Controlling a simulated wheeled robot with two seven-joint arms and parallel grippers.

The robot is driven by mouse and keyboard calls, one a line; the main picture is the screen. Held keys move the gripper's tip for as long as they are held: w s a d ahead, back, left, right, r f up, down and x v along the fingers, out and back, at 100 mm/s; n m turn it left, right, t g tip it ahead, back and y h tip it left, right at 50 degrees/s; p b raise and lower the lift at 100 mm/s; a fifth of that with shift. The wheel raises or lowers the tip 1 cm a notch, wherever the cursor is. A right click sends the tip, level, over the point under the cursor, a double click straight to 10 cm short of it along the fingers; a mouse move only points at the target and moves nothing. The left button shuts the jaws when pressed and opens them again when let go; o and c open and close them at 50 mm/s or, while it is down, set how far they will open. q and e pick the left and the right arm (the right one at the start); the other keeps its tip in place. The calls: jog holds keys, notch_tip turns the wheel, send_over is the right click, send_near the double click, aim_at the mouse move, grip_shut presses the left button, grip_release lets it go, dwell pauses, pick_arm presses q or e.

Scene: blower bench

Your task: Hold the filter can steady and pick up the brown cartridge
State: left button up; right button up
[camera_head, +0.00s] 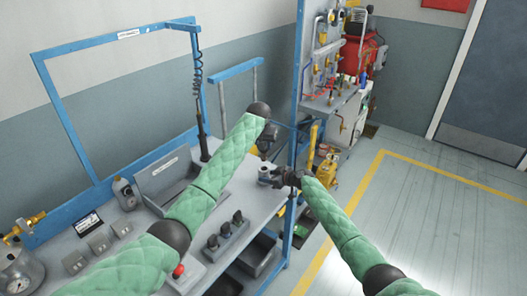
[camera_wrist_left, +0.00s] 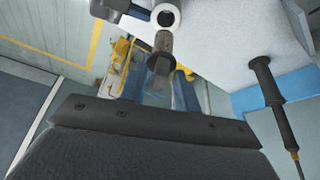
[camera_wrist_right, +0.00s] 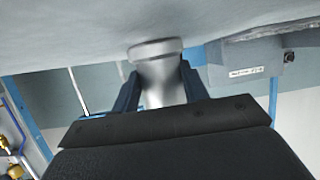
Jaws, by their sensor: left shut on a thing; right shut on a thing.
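The filter can (camera_head: 265,171) stands near the bench's right edge, its pale ring-shaped rim (camera_wrist_left: 173,26) showing at the top of the left wrist view. My right gripper (camera_head: 277,178) is shut on the can; in the right wrist view its dark fingers flank the grey metal body (camera_wrist_right: 160,75). The brown cartridge (camera_wrist_left: 163,42) shows just below the can's rim in the left wrist view. My left gripper (camera_wrist_left: 160,78) is shut on the cartridge's near end. In the head view my left forearm mostly hides that gripper, and I cannot make out the cartridge there.
The bench (camera_head: 218,205) carries a grey bin (camera_head: 165,185), several dark-topped parts (camera_head: 225,230) and a gauge (camera_head: 18,270) at left. A dark tool (camera_head: 203,148) hangs on a coiled cord from the blue frame. A tool rack (camera_head: 325,95) stands beyond. Open floor lies right.

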pick_arm(q)
jog(key=shift+r, duration=0.1)
pick_arm(e)
jog(key=o, duration=1.2)
jog(key=shift+d, duration=0.1)
